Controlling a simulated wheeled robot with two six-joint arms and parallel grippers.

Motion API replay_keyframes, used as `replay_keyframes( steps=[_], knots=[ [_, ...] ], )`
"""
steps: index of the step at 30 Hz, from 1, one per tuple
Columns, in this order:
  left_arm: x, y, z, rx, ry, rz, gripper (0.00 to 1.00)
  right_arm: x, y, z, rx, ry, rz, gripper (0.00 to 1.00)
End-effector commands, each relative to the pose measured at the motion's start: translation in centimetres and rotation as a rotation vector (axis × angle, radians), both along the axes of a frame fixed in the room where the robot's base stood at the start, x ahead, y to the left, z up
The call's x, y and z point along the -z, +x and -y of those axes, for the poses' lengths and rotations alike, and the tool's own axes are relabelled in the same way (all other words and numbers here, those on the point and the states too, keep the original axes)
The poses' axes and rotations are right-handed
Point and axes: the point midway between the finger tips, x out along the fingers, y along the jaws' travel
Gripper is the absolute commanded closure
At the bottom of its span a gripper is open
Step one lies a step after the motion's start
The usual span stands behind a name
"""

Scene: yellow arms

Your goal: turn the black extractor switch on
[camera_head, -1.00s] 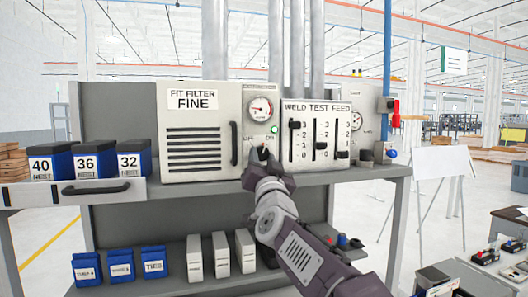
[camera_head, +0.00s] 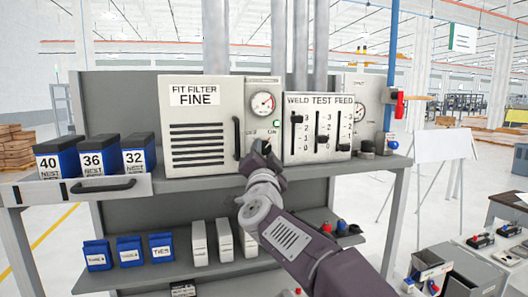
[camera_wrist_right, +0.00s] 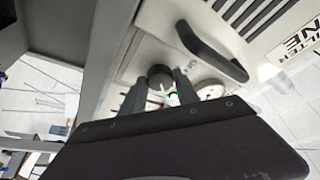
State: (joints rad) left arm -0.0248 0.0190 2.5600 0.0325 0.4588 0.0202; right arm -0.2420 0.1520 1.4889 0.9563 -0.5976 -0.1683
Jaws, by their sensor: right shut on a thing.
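The black extractor switch is a round dark knob (camera_wrist_right: 161,75) on the pale panel (camera_head: 262,88) below a round gauge (camera_head: 263,103). In the right wrist view it sits between the two fingers, with an OFF label beside it. My right gripper (camera_head: 259,149) is at the knob and shut on it; it also shows in the right wrist view (camera_wrist_right: 160,92). In the head view the gripper hides most of the knob, so its exact setting cannot be read. A small green lamp (camera_head: 277,124) glows above it. My left gripper is not in view.
The filter box (camera_head: 200,150) with a black handle (camera_head: 237,138) stands left of the switch. The weld test feed slider panel (camera_head: 319,150) stands close on the right. Blue-and-black bins (camera_head: 140,154) sit farther left on the shelf.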

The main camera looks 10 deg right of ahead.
Motion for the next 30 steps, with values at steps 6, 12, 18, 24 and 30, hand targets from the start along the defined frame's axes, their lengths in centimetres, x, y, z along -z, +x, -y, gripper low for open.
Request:
replay_keyframes(
  steps=[6, 12, 18, 24, 30],
  knots=[
    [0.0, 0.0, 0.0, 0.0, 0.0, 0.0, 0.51, 0.2, 0.1, 0.0, -0.002, 0.002, -0.004, 1.0],
    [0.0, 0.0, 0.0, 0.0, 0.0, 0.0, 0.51, 0.1, 0.0, 0.0, -0.001, 0.002, -0.002, 0.41],
    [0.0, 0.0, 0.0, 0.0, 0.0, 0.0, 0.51, 0.0, 0.0, 0.0, -0.001, 0.001, 0.0, 0.41],
    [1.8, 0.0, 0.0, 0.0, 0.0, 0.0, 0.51, 1.2, -2.4, -0.7, -0.005, 0.002, 0.002, 0.41],
    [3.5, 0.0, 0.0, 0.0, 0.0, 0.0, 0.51, 2.3, -6.4, -1.9, -0.005, 0.004, 0.001, 0.41]
  ],
)
